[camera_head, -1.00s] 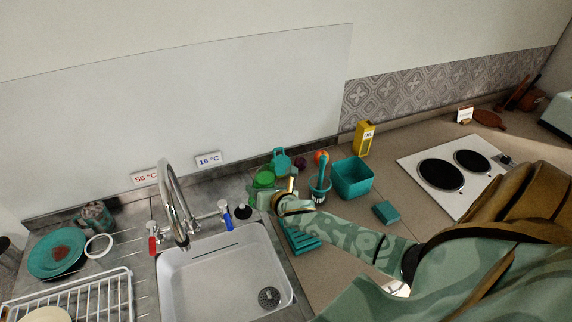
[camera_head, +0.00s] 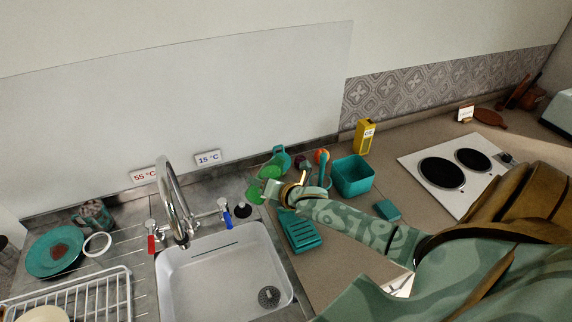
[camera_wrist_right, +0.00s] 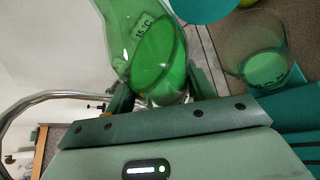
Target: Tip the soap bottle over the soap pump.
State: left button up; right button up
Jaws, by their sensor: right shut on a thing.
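My right gripper (camera_head: 275,190) reaches in from the right and is shut on the soap bottle (camera_head: 254,191), a see-through green bottle. In the right wrist view the bottle (camera_wrist_right: 150,45) stands between the fingers, leaning, with bright green liquid inside. A clear round container with a little green liquid (camera_wrist_right: 265,65), apparently the soap pump, stands on the counter to its right, apart from it. In the head view its green (camera_head: 271,172) shows just behind the gripper. No stream of liquid shows. My left gripper is not in view.
The sink (camera_head: 222,270) and tap (camera_head: 172,200) lie to the left. A teal jug (camera_head: 281,158), brush (camera_head: 323,168), square tub (camera_head: 353,176) and yellow box (camera_head: 364,136) stand behind or right of the gripper. A teal rack (camera_head: 300,231) lies in front.

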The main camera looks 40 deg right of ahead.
jog(key=shift+d+r, duration=0.1)
jog(key=shift+r+m, duration=0.25)
jog(key=shift+m, duration=0.05)
dwell(0.5)
jog(key=shift+f+b, duration=0.3)
jog(key=shift+b, duration=0.05)
jog(key=shift+f, duration=0.1)
jog(key=shift+a+f+b, duration=0.2)
jog(key=shift+a+b, duration=0.1)
jog(key=shift+b, duration=0.05)
jog(key=shift+f+m+y+b, duration=0.25)
jog(key=shift+m+y+b, duration=0.05)
jog(key=shift+y, duration=0.1)
jog(key=shift+f, duration=0.1)
jog(key=shift+f+b, duration=0.25)
jog(key=shift+b, duration=0.25)
jog(key=shift+a+f, duration=0.15)
jog(key=shift+f, duration=0.05)
